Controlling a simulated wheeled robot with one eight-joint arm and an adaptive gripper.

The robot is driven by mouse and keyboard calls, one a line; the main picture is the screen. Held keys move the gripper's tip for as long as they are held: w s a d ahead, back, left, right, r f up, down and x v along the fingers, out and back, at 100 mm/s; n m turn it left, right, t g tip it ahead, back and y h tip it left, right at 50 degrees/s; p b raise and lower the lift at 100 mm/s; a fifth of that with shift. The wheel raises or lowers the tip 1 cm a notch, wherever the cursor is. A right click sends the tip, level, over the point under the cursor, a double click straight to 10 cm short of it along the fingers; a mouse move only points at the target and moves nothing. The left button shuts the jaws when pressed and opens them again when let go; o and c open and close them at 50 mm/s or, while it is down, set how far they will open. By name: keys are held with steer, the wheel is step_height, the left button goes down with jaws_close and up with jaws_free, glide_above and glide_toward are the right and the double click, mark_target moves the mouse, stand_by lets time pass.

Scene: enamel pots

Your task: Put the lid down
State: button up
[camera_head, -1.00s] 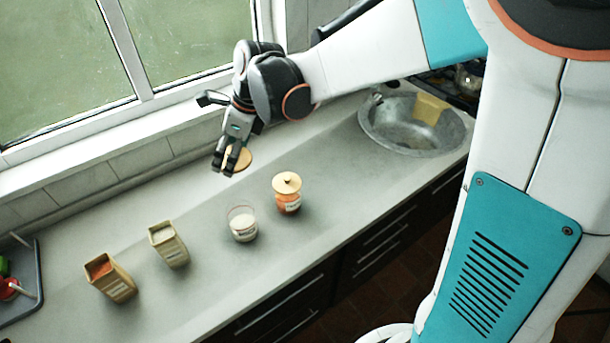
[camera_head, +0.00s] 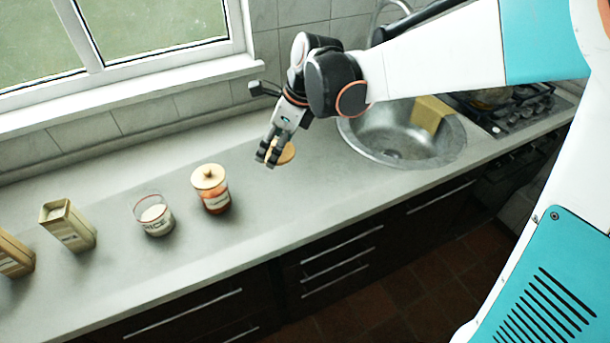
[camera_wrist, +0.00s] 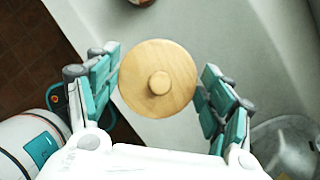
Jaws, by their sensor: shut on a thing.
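A round wooden lid (camera_wrist: 180,90) with a small knob sits between the two fingers of my gripper (camera_wrist: 158,92) in the wrist view, knob towards the camera. In the head view my gripper (camera_head: 268,153) is shut on the lid (camera_head: 284,153), right of the jars and left of the sink, over the counter. How far the lid is above the counter I cannot tell. An open glass jar (camera_head: 154,217) with white contents has no lid on it. Beside it stands a jar with orange contents (camera_head: 215,198), closed by a similar wooden lid.
Two tan canisters, one (camera_head: 68,228) nearer the jars and one (camera_head: 12,258) at the left edge, stand on the counter (camera_head: 262,205). A metal sink (camera_head: 400,148) is at the right, before the hob (camera_head: 515,108). Counter in front of my gripper is clear.

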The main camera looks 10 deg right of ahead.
mark_target(276, 203)
step_height(276, 203, down, 19)
steer(key=b, duration=0.6)
steer(key=shift+a, duration=0.1)
steer(key=shift+f+b, duration=0.2)
steer(key=shift+b, duration=0.15)
steer(key=o, duration=1)
steer(key=shift+o, duration=0.2)
steer(key=shift+r, duration=0.15)
